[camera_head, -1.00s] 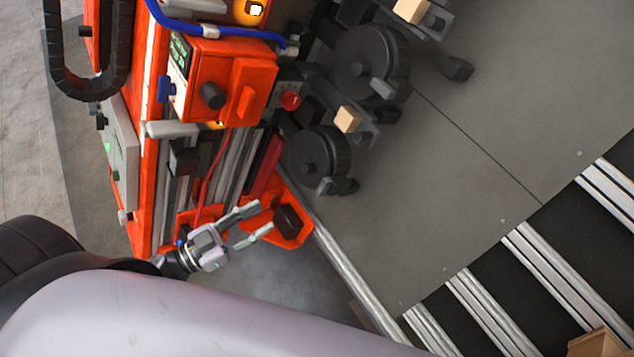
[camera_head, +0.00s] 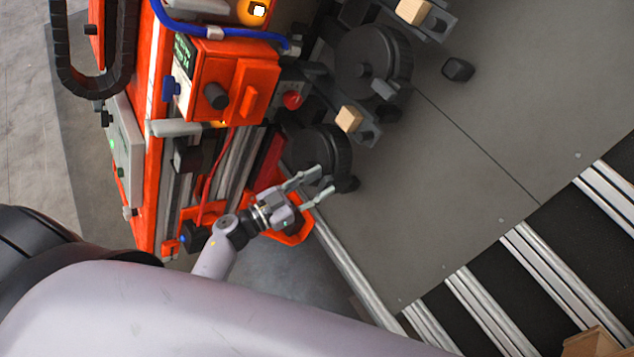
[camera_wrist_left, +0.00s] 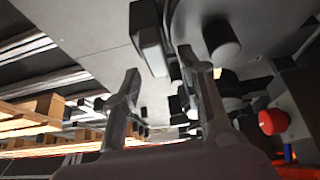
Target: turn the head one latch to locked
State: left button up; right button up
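My left gripper (camera_head: 325,181) is open in the head view, with its fingertips at the lower dark round head (camera_head: 325,150). A small black block (camera_head: 347,184), possibly part of that head's latch, lies just beyond the fingertips. The fingers partly cover the latch area, so its setting cannot be told. In the left wrist view the open fingers (camera_wrist_left: 161,64) have a dark block (camera_wrist_left: 150,38) near and partly between their tips. The upper round head (camera_head: 372,55) carries a grey latch handle (camera_head: 384,90). I cannot tell which head is number one. My right gripper is not in view.
The orange machine (camera_head: 230,75) with a red button (camera_head: 292,100) and a blue hose (camera_head: 215,33) stands left of the heads. Small wooden blocks (camera_head: 349,119) sit beside them.

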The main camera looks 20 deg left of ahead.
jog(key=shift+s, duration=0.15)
pick_arm(q)
grip_shut()
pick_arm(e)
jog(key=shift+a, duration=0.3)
